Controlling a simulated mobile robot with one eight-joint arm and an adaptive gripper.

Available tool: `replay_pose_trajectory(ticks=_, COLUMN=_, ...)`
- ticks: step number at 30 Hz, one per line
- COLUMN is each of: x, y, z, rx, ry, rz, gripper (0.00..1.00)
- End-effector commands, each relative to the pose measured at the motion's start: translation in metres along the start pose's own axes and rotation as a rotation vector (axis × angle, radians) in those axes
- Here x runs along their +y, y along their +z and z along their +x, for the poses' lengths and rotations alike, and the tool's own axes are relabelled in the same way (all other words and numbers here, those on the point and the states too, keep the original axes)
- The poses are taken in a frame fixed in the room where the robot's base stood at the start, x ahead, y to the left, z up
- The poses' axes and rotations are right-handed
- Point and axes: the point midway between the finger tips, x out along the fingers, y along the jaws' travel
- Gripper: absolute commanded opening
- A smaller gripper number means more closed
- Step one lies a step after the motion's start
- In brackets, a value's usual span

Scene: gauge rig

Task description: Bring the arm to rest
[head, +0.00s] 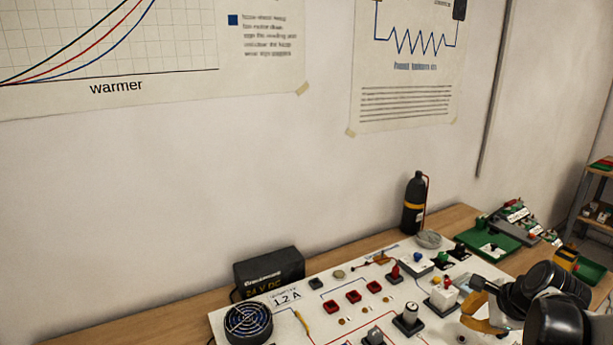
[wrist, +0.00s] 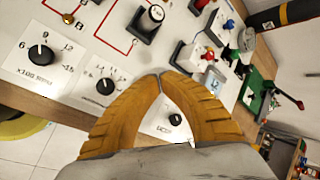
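My gripper (wrist: 160,75) shows in the wrist view with its two orange fingers curved together, tips meeting and nothing visible between them. It hangs over the front part of a white panel board (wrist: 75,70), close to the dials. I cannot tell its exact height above the board. In the head view my gripper (head: 480,322) is at the lower right, over the right part of the white panel board (head: 285,325), and my dark arm reaches in from the right edge. The arm hides part of the board and bench there.
The board carries dials, including a black knob (wrist: 39,54), red sockets (head: 353,296) and a fan (head: 248,322). A black power box (head: 268,272) and a dark bottle (head: 414,205) stand behind it. Green modules (head: 487,243) lie at the right. The air above the bench is clear.

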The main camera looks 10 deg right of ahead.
Motion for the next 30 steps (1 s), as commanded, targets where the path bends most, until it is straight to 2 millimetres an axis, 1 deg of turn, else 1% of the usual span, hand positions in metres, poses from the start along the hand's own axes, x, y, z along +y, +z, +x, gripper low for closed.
replay_pose_trajectory(ticks=1, x=0.008, y=0.031, z=-0.012, rx=-0.001, ry=0.013, rz=-0.150, gripper=0.00)
replay_pose_trajectory(ticks=2, x=0.013, y=0.047, z=-0.020, rx=0.001, ry=0.018, rz=-0.248, gripper=0.00)
replay_pose_trajectory(ticks=3, x=0.020, y=0.067, z=-0.030, rx=0.004, ry=0.026, rz=-0.384, gripper=0.00)
replay_pose_trajectory(ticks=5, x=0.034, y=0.094, z=-0.045, rx=0.007, ry=0.034, rz=-0.586, gripper=0.00)
replay_pose_trajectory(ticks=6, x=0.043, y=0.111, z=-0.054, rx=0.008, ry=0.038, rz=-0.721, gripper=0.00)
replay_pose_trajectory(ticks=8, x=0.060, y=0.133, z=-0.069, rx=0.009, ry=0.041, rz=-0.924, gripper=0.00)
replay_pose_trajectory(ticks=9, x=0.071, y=0.146, z=-0.078, rx=0.011, ry=0.041, rz=-1.059, gripper=0.00)
replay_pose_trajectory(ticks=12, x=0.100, y=0.171, z=-0.098, rx=0.013, ry=0.037, rz=-1.375, gripper=0.00)
replay_pose_trajectory(ticks=15, x=0.123, y=0.185, z=-0.112, rx=0.018, ry=0.029, rz=-1.636, gripper=0.00)
replay_pose_trajectory(ticks=19, x=0.143, y=0.194, z=-0.122, rx=0.027, ry=0.017, rz=-1.859, gripper=0.00)
replay_pose_trajectory(ticks=21, x=0.148, y=0.196, z=-0.125, rx=0.029, ry=0.013, rz=-1.923, gripper=0.00)
replay_pose_trajectory(ticks=23, x=0.150, y=0.197, z=-0.126, rx=0.032, ry=0.012, rz=-1.951, gripper=0.00)
replay_pose_trajectory(ticks=30, x=0.150, y=0.197, z=-0.126, rx=0.033, ry=0.011, rz=-1.960, gripper=0.00)
